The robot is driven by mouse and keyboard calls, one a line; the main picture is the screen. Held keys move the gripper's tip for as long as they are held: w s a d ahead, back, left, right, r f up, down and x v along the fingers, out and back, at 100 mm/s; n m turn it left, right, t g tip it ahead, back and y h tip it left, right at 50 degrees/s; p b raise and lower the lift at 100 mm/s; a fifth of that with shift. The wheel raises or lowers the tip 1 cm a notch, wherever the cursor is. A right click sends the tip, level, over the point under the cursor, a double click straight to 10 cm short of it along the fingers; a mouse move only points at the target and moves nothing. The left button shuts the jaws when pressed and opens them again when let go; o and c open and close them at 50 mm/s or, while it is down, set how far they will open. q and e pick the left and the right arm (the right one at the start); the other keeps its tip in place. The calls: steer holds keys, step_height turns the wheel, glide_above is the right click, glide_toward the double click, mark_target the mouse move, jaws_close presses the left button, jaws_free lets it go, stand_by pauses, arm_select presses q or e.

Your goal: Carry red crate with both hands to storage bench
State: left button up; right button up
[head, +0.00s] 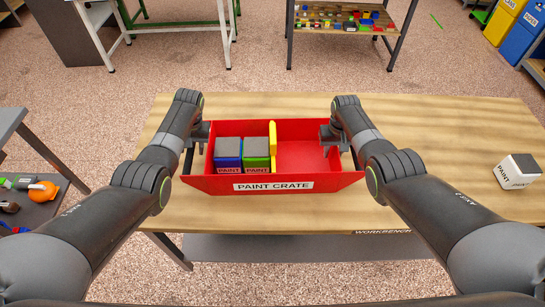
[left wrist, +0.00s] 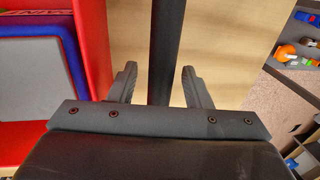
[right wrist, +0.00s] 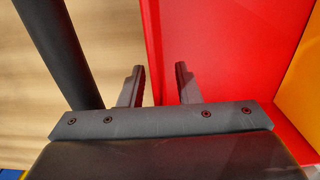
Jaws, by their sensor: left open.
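The red crate (head: 275,186), labelled PAINT CRATE, sits on the wooden workbench (head: 420,130). It holds a blue paint tin (head: 228,151) and a green paint tin (head: 257,152) left of a yellow divider (head: 273,138); its right compartment looks empty. My left gripper (head: 196,136) is at the crate's left side. In the left wrist view its open fingers (left wrist: 158,85) stand either side of a dark bar, apart from it. My right gripper (head: 333,136) is at the right side. In the right wrist view its fingers (right wrist: 160,85) are apart around the red wall's edge; contact is unclear.
A grey shelf unit (head: 40,190) with tools stands at the left. A rack with small coloured items (head: 345,20) and blue and yellow bins (head: 518,38) stand behind. Floor is clear between.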

arm_select(q)
steer(key=c, duration=0.7)
arm_select(e)
jaws_close()
arm_select(q)
jaws_close()
stand_by(0.3)
steer(key=shift+w+r, duration=0.15)
steer(key=shift+r, duration=0.15)
arm_select(e)
steer(key=shift+w+r, duration=0.1)
steer(key=shift+r, duration=0.15)
